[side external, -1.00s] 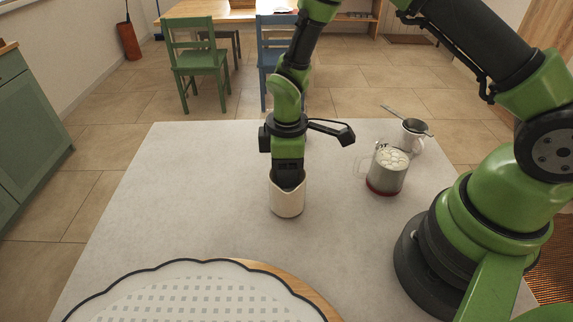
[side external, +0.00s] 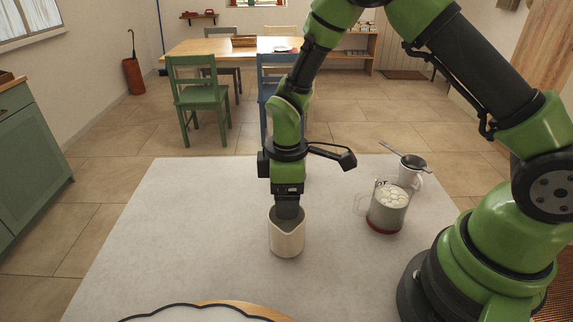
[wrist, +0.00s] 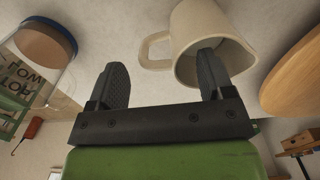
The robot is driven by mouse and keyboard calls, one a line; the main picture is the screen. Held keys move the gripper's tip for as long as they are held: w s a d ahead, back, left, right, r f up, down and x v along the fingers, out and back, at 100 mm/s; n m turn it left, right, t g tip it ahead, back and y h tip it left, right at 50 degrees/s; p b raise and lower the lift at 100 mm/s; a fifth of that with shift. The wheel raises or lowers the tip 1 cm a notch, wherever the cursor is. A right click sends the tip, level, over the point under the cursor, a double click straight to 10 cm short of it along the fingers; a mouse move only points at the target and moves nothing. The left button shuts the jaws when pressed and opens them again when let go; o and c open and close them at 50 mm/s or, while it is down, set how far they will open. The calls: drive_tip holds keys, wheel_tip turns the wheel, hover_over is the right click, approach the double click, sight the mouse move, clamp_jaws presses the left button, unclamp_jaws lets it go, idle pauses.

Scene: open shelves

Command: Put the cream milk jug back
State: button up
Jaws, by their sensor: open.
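The cream jug (side external: 287,239) stands upright on the pale worktop, near the middle of the side view. In the wrist view the jug (wrist: 188,32) shows its open mouth and its handle, which is on the left. My gripper (side external: 287,214) is directly above the jug, pointing down, and its lower end overlaps the rim. In the wrist view my gripper (wrist: 162,66) is open: the right finger reaches into the jug's mouth and the left finger is outside, beyond the handle. In the side view the fingertips are hidden by the jug.
A clear glass mug with a red base (side external: 386,209) stands to the right of the jug. Behind it is a white cup (side external: 410,179) with a strainer (side external: 413,161) on top. A scalloped white piece on a wooden board (side external: 250,308) is at the front. The left worktop is clear.

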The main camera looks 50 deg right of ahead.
drive_tip(key=s+d+r+m+t+y, duration=0.1)
drive_tip(key=s+r+m+t, duration=0.2)
drive_tip(key=r, duration=0.7)
drive_tip(key=s+d+r+m, duration=0.1)
drive_tip(key=s+r+m, duration=0.25)
drive_tip(key=r, duration=0.75)
drive_tip(key=s+r+m+t+y, duration=0.1)
drive_tip(key=s+r+m+t, duration=0.2)
drive_tip(key=s+m, duration=0.3)
drive_tip(key=s+t, duration=0.1)
drive_tip(key=s, duration=0.3)
drive_tip(key=shift+s+d+r+m, duration=0.2)
drive_tip(key=shift+s+r+m, duration=0.1)
drive_tip(key=shift+m, duration=0.05)
